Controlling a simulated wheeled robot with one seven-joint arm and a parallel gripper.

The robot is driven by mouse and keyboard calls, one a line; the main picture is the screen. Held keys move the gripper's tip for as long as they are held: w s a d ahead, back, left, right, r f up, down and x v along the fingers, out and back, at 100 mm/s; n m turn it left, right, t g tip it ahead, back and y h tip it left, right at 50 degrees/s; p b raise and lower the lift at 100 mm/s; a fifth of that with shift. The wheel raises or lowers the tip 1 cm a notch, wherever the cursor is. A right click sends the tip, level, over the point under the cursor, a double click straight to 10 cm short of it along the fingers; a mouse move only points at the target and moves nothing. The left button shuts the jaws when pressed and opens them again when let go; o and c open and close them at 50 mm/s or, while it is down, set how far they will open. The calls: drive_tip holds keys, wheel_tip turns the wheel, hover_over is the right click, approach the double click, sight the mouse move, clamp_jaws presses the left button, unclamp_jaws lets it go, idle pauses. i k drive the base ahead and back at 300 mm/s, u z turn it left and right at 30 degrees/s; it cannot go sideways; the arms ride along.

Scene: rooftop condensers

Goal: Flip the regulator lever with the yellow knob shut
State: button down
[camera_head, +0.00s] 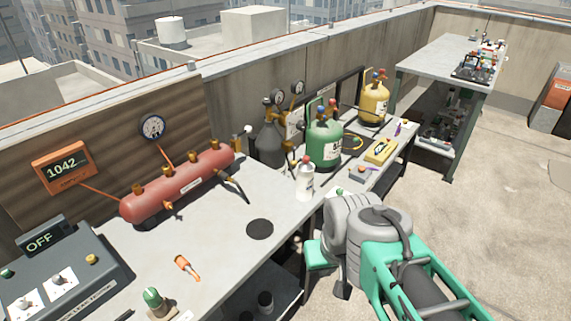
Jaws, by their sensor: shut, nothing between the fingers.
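I cannot pick out with certainty a regulator lever with a yellow knob. A yellow round knob (91,259) sits on the dark control box (75,284) at the lower left, but I cannot tell whether it belongs to a lever. A dark lever-like part (232,186) hangs at the right end of the red tank (180,186). Regulator gauges (298,88) stand above the dark grey cylinder (270,140). My grey and green arm fills the lower right, over the bench's right edge. I cannot make out my gripper's fingers.
A green cylinder (325,143), a yellow cylinder (374,103) and a white bottle (305,181) stand along the bench. An orange-handled tool (186,266) and a green-knobbed part (153,298) are near the front. A second table (440,62) stands behind. Open floor (500,180) lies right.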

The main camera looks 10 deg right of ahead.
sight(294, 162)
drive_tip(key=u, duration=4.4)
drive_tip(key=k, duration=2.7)
drive_tip(key=z, duration=0.85)
drive_tip(key=i, duration=0.5)
drive_tip(key=z, duration=0.05)
